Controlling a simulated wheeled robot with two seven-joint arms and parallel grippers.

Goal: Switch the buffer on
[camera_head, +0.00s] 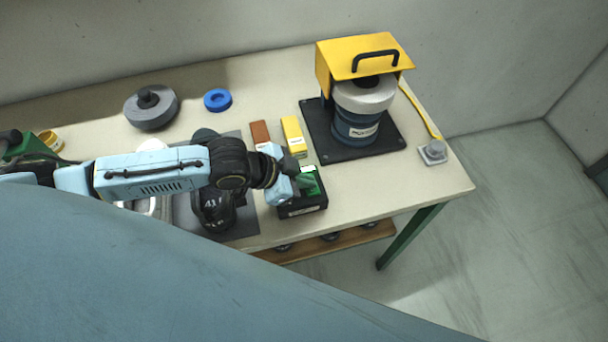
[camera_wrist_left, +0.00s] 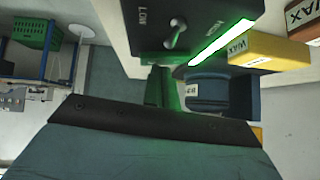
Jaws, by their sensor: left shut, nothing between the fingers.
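The buffer (camera_head: 358,122) has a grey wheel on a blue labelled body under a yellow guard, on a black base plate at the table's back right. It also shows in the left wrist view (camera_wrist_left: 208,90), partly hidden by my gripper. The black switch box (camera_head: 303,208) is at the front edge. In the left wrist view the box (camera_wrist_left: 208,12) bears a "LOW" marking, a small metal toggle lever (camera_wrist_left: 175,33) and a bright green glowing strip (camera_wrist_left: 222,42). My left gripper (camera_head: 292,172) is shut and empty, right at the box; contact is unclear.
A yellow block (camera_head: 293,137) marked WAX and a brown block (camera_head: 260,132) lie behind the box. A black shoe (camera_head: 213,212) lies on a grey mat, partly under my left arm. A grey wheel (camera_head: 151,108) and blue ring (camera_head: 217,99) lie farther left.

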